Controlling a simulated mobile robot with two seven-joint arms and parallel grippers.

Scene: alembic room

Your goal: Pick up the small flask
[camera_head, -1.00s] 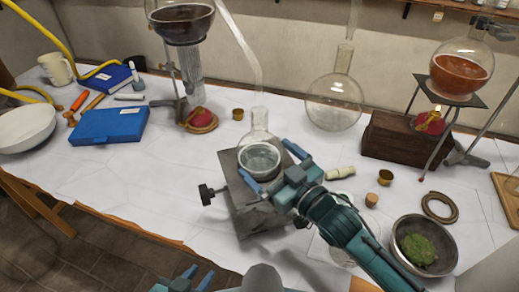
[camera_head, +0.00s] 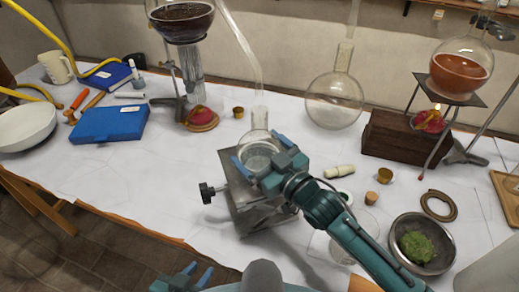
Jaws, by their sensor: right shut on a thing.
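The small flask (camera_head: 258,141) is clear glass with liquid in it and stands upright over the metal lab jack (camera_head: 236,207) in the middle of the table. My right gripper (camera_head: 263,156) is shut on the small flask, with one blue finger on each side of its round body. The gripper hides the flask's right and lower part, so I cannot tell whether its base touches the jack. My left gripper (camera_head: 198,272) is open and empty at the bottom edge, in front of the table.
A large empty round flask (camera_head: 334,101) stands behind to the right, beside a wooden block (camera_head: 396,139). A steel bowl (camera_head: 436,262) with green matter is at the right. A blue case (camera_head: 109,123) lies left. The table's left middle is clear.

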